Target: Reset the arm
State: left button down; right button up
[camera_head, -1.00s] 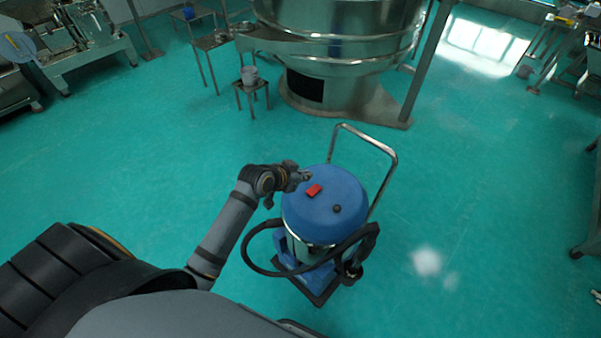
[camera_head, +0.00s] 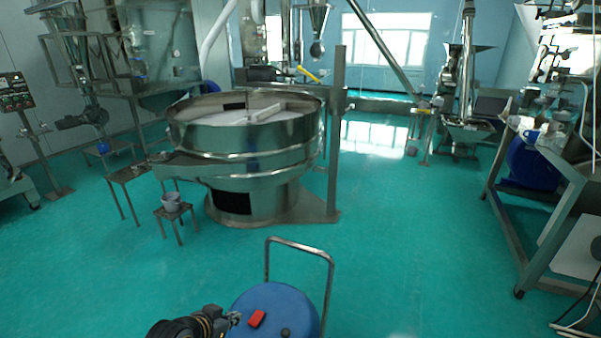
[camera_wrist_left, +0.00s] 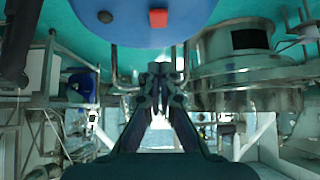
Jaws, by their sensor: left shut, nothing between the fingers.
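My left gripper (camera_head: 235,318) is at the bottom of the head view, just left of the red switch (camera_head: 257,319) on the blue lid of a vacuum cleaner (camera_head: 285,302). Its fingers are together and hold nothing. In the left wrist view the gripper (camera_wrist_left: 160,76) is shut, its tips close below the blue lid (camera_wrist_left: 125,22) in the picture. I cannot tell if they touch it. The red switch also shows there (camera_wrist_left: 158,18). My right gripper is in neither view.
A round steel sieve (camera_head: 247,150) stands beyond the vacuum cleaner. A small stool (camera_head: 175,212) with a pot (camera_head: 171,202) is at its left. A steel frame table (camera_head: 545,235) is at the right. Green floor is open between.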

pick_arm(q)
jog(key=s+a+f+n+g+y, duration=0.1)
jog(key=s+a+f+g+y, duration=0.15)
jog(key=s, duration=0.65)
jog(key=s+a+f+n+g+y, duration=0.1)
jog(key=s+n+g, duration=0.15)
jog(key=s, duration=0.65)
notch_tip(320, 180, down, 27)
jog(key=s+a+g, duration=0.1)
jog(key=s+a, duration=0.1)
jog(key=a, duration=0.1)
jog(key=s+f+g, duration=0.1)
jog(key=s+f, duration=1.4)
jog(key=s, duration=0.3)
jog(key=shift+a, duration=0.4)
